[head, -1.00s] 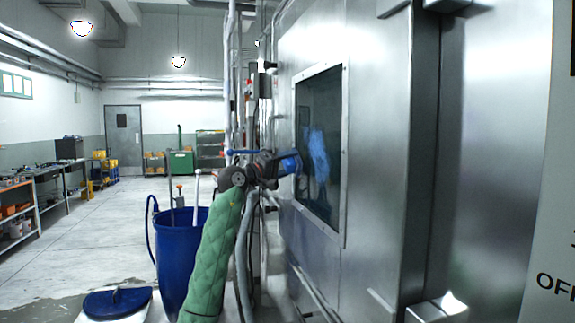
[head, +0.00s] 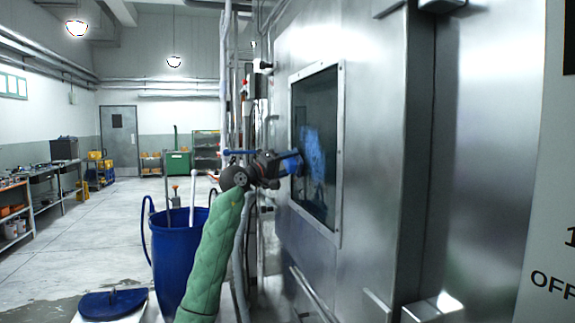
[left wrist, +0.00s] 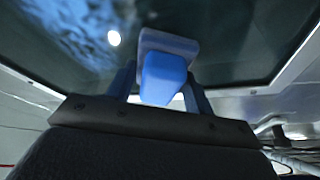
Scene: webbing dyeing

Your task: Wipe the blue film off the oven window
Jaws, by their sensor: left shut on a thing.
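The oven window (head: 318,110) is a dark pane in a light metal frame on the steel oven wall. A patch of blue film (head: 312,153) shows on its lower middle part; it also shows in the left wrist view (left wrist: 75,30) at the upper left. My left gripper (head: 288,164) is at the window's left side, shut on a blue-handled wiping tool (left wrist: 164,78). The tool's pale head lies at or very near the glass; I cannot tell whether it touches. My right gripper is not in view.
A blue barrel (head: 180,255) with rods standing in it is left of my left arm, with a blue lid (head: 112,303) on a pale surface nearby. Pipes (head: 230,90) run up beside the oven. The floor further left is open.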

